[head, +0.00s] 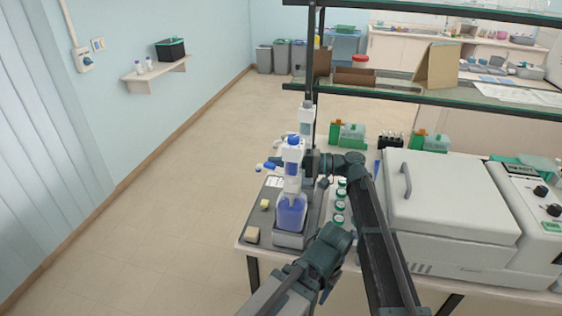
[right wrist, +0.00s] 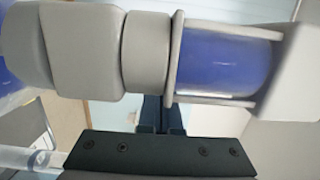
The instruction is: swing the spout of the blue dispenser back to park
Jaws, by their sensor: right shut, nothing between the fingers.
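The blue dispenser (head: 291,212) stands upright on a grey tray, a bottle of blue liquid with a tall white pump head. Its blue-tipped spout (head: 268,166) points left, away from the bench. My right gripper (head: 312,163) is shut and empty beside the pump head, on its right; I cannot tell whether it touches. In the right wrist view the dispenser's grey collars and blue barrel (right wrist: 225,62) lie across the picture, just beyond the dark shut fingers (right wrist: 161,115).
A second dispenser (head: 306,117) stands behind the first. Green-capped jars (head: 340,205) stand to its right, beside a large white machine (head: 445,190). A shelf rack (head: 425,97) rises behind. Left of the bench is open floor.

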